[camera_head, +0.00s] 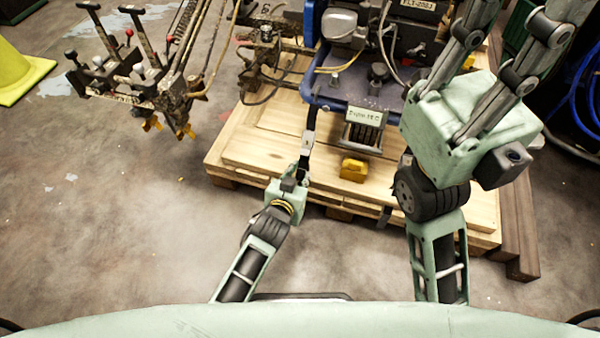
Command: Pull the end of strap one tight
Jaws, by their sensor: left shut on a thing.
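A black strap (311,119) hangs from the left front corner of the blue line striper (345,98), with a metal buckle (307,141) partway down. My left gripper (303,172) is shut on the strap's lower end, just over the front left edge of the wooden pallet. The strap looks fairly straight between the machine and the gripper. The jaws' exact hold is small and partly hidden. My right gripper (512,48) is raised close to the camera at the right, away from the strap. Its fingertips run out of the top of the picture.
The striper stands on the pallet (240,150). A yellow block (353,169) lies at its front. A second dark strap end (384,216) hangs at the pallet's front edge. A lever-and-hose assembly (150,80) stands left. The concrete floor at front left is clear.

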